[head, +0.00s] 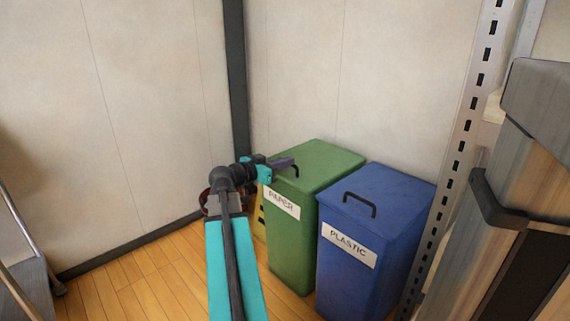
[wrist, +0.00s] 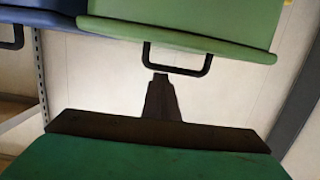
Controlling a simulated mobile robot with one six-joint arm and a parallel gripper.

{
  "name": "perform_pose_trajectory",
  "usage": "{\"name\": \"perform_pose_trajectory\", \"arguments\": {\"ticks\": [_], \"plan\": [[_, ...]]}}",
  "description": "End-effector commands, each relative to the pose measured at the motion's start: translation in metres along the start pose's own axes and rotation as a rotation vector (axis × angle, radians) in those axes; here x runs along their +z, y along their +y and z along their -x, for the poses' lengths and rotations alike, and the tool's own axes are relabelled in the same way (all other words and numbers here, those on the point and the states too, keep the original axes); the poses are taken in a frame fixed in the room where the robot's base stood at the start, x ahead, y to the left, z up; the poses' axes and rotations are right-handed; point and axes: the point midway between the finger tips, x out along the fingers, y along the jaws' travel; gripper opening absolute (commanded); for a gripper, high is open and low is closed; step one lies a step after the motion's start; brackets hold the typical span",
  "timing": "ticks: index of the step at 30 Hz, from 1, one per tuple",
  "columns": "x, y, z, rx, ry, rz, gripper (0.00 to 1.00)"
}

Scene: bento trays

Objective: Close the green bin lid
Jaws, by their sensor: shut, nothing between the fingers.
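The green bin (head: 290,240) with the "PAPER" label stands against the wall in the head view. Its green lid (head: 325,160) lies flat across the top and looks down on the bin; I see no clear gap. A black handle (head: 296,171) is at the lid's front edge, partly behind my gripper. My gripper (head: 288,162) is shut and empty, at the front of the lid beside the handle. In the wrist view the dark fingertips (wrist: 160,78) point at the handle (wrist: 178,71) below the lid edge (wrist: 225,45); whether they touch is unclear.
A blue bin (head: 350,260) labelled "PLASTIC" stands close on the right, its lid (head: 385,190) down. A metal rack post (head: 460,150) and a wood-panelled unit (head: 545,150) are further right. A yellow object (head: 259,222) shows left of the green bin. Wooden floor is free at left.

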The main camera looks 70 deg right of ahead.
Motion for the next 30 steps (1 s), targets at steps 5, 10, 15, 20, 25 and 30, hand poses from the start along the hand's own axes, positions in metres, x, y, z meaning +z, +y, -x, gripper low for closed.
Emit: {"name": "perform_pose_trajectory", "arguments": {"ticks": [5, 10, 15, 20, 25, 30], "plan": [[0.032, 0.003, 0.003, 0.007, -0.073, -0.015, 0.0], [0.034, 0.003, 0.007, 0.006, -0.071, -0.014, 0.0], [0.038, 0.004, 0.015, 0.005, -0.059, -0.013, 0.0], [0.044, 0.005, 0.029, 0.003, -0.043, -0.012, 0.0], [0.052, 0.007, 0.046, 0.002, -0.025, -0.009, 0.0], [0.059, 0.009, 0.061, 0.002, -0.01, -0.005, 0.0]]}}
